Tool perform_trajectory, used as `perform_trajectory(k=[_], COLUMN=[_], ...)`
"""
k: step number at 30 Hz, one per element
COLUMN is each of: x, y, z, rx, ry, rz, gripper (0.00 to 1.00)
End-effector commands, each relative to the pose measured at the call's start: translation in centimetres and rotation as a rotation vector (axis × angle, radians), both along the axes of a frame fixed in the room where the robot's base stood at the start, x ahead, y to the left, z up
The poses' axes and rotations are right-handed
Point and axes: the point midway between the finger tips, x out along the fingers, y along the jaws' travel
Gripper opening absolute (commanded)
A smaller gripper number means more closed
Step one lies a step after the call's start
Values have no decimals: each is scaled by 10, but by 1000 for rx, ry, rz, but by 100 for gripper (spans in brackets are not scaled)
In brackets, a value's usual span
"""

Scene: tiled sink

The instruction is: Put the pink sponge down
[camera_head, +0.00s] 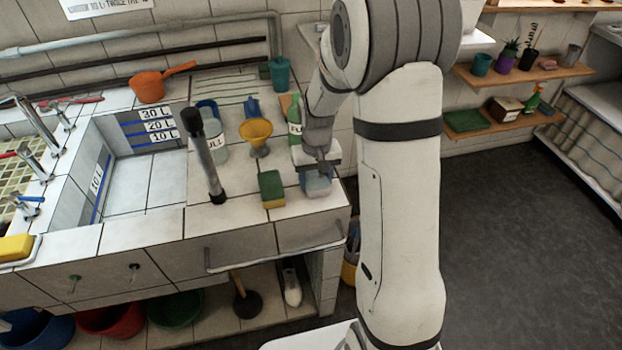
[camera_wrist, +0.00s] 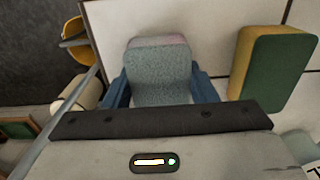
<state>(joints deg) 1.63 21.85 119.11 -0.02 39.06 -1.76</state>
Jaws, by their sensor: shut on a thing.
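The pink sponge (camera_wrist: 160,72) is between the two blue fingers of my gripper (camera_wrist: 160,88) in the wrist view. Its near face looks grey-blue, with a pinkish strip along the far edge. In the head view, the sponge (camera_head: 318,187) shows pale blue and pinkish below my gripper (camera_head: 319,172), at the counter's front right corner. My gripper is shut on it. I cannot tell whether its underside touches the tiles. The fingers hide part of its sides.
A green-and-yellow sponge (camera_head: 271,189) stands to the left, apart; it also shows in the wrist view (camera_wrist: 272,66). A green bottle (camera_head: 295,122) and yellow funnel (camera_head: 256,135) stand behind. The counter (camera_head: 232,224) ends just right of my gripper.

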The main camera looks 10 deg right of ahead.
Motion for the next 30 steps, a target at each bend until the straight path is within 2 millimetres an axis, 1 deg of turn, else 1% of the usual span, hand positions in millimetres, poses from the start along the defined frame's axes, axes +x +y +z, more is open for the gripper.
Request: perform_trajectory(k=[7, 10, 11, 18, 19, 26, 30], x=[0, 0, 0, 0, 0, 0, 1], y=[0, 0, 0, -1, -1, -1, -1], z=[-2, -5, -5, -4, -4, -3, 7], rx=[0, 0, 0, 0, 0, 0, 0], ry=[-1, -1, -1, -1, -1, -1, -4], rz=[-1, -1, -1, -1, -1, -2, -2], gripper=[23, 23, 52, 72, 74, 74, 74])
